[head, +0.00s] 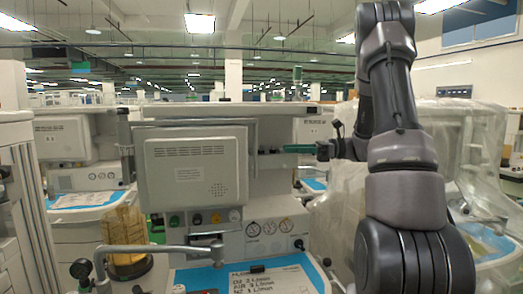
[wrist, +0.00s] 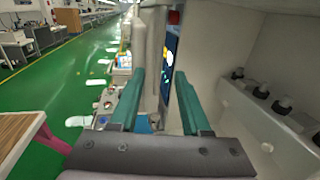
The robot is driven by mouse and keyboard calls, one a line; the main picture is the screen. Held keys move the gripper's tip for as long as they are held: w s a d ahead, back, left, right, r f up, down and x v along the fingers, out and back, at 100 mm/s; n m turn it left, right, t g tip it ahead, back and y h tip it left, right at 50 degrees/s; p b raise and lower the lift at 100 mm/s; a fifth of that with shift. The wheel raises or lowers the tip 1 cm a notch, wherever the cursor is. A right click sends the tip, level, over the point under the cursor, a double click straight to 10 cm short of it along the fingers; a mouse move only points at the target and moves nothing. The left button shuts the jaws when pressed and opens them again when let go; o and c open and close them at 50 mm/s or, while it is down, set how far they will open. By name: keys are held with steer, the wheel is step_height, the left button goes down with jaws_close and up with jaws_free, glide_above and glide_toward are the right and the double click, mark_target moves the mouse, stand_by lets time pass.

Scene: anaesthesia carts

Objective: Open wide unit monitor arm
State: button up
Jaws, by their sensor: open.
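The wide unit's monitor (head: 197,170) shows its beige back in the head view, in front of the unit's body (head: 272,205). In the wrist view the monitor (wrist: 157,45) appears edge-on, with part of its lit screen (wrist: 171,50) on the right side. My gripper (head: 286,148) is to the right of the monitor in the head view, its green fingers pointing left. In the wrist view my gripper (wrist: 159,75) is open, and the monitor's edge appears between the fingertips. I cannot tell whether the fingers reach around it. The monitor arm's joint is hidden.
A metal tube arm (head: 165,249) crosses above the blue work surface (head: 195,280) in front. A yellow-wrapped item (head: 124,235) stands at left. A plastic-covered unit (head: 455,140) is at right. Several knobs (wrist: 262,92) line the unit's wall. Green floor (wrist: 75,65) is open at left.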

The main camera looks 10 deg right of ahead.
steer(key=w+a, duration=0.1)
steer(key=a, duration=0.8)
steer(key=shift+w, duration=0.35)
steer(key=shift+a, duration=0.1)
steer(key=shift+c, duration=0.4)
jaws_close()
stand_by(0.4)
